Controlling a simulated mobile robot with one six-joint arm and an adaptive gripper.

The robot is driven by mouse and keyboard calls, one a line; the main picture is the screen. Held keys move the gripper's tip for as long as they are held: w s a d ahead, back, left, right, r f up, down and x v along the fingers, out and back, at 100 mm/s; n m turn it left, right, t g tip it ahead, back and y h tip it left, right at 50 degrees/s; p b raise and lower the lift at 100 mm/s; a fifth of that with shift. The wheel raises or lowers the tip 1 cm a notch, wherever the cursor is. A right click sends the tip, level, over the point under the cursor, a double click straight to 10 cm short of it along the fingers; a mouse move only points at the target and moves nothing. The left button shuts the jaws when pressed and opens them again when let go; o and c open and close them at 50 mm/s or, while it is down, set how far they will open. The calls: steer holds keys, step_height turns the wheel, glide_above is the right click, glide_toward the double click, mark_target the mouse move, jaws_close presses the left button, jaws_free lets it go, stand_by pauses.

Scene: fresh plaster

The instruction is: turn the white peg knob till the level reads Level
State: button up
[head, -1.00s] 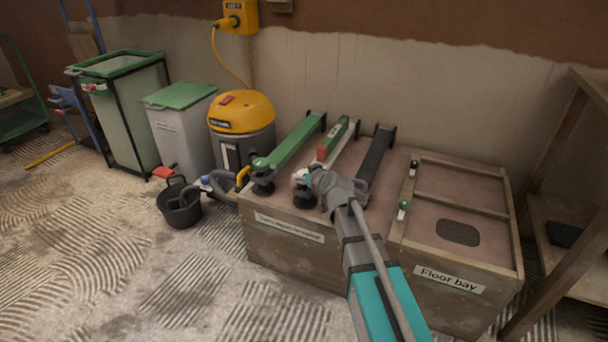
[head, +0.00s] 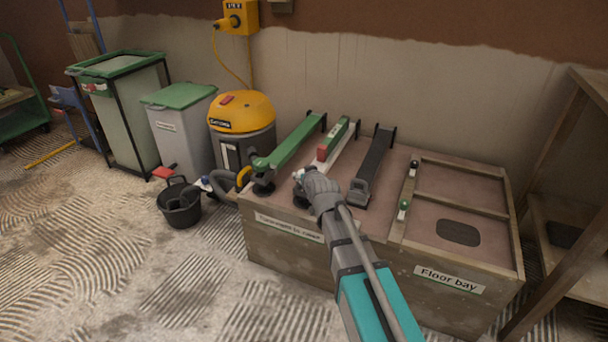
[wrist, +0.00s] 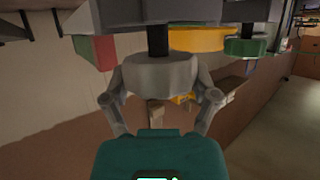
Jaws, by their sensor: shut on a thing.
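The white peg knob (wrist: 155,75) shows in the wrist view as a pale disc on a black stem, between the two fingers of my gripper (wrist: 160,98). My gripper is shut on it. In the head view my gripper (head: 308,184) is at the near end of the white beam (head: 343,150), and my wrist hides most of the knob. A green level (head: 337,134) with a red end block (head: 322,152) lies along that beam; the red block also shows in the wrist view (wrist: 96,50). The level's reading is too small to make out.
A green beam (head: 295,140) lies to the left and a dark beam (head: 375,160) to the right, both close to my gripper. The wooden bench (head: 290,245) carries a framed Floor bay (head: 455,205) at right. A yellow vacuum (head: 240,115) and black bucket (head: 180,205) stand left.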

steer(key=shift+d, duration=0.1)
stand_by(0.3)
steer(key=o, duration=1)
